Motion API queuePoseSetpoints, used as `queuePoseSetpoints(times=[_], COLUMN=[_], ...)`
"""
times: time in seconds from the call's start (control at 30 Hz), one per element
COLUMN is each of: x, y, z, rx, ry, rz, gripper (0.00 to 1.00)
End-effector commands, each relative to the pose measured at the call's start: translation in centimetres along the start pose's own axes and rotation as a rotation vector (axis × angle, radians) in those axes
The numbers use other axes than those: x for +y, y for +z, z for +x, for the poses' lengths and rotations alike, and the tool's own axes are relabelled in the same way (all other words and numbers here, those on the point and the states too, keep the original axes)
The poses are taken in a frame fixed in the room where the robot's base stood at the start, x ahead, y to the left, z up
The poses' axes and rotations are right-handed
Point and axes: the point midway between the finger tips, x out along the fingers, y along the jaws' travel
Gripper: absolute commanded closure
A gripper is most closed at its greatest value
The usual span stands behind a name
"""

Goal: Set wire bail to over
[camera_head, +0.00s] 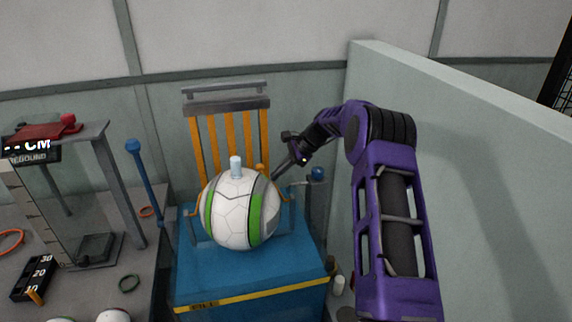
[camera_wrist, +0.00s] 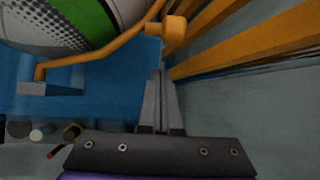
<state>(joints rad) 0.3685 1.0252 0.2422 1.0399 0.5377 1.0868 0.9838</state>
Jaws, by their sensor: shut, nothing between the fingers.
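The wire bail (camera_wrist: 108,48) is an orange rod in the wrist view, rising from a grey bracket (camera_wrist: 50,88) to an orange knob (camera_wrist: 174,30). It runs beside the white and green ball (camera_head: 238,210), on its rear side. In the head view the knob (camera_head: 261,168) shows behind the ball's upper right, and the ball hides most of the bail. My gripper (camera_head: 278,176) is shut and empty, just right of the knob. In the wrist view the fingertips (camera_wrist: 160,74) point at the knob from just below it; I cannot tell whether they touch.
The ball sits on a blue stand (camera_head: 250,281) with a yellow stripe and has a pale cap on top. An orange slatted backrest (camera_head: 226,103) stands behind it. A pale partition wall (camera_head: 480,150) is right of my arm. A grey table (camera_head: 110,285) with a rebound gauge is left.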

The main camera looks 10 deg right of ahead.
Motion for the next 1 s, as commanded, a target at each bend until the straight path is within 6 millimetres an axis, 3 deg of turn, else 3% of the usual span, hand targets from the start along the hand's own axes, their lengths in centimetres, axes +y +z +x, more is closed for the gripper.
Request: queuePoseSetpoints(times=[0.1,0.17,0.2,0.43,1.0], x=[0.1,0.0,-0.2,0.0,-0.1], y=[0.0,0.3,1.0,2.8,3.2], z=[2.7,3.3,2.2,0.8,0.5], rx=[-0.001,0.0,0.002,0.002,0.002], ry=[0.003,0.001,-0.003,0.0,-0.011], rz=[-0.001,-0.002,-0.004,-0.001,-0.009], gripper=[1.0,1.0,1.0,1.0,1.0])
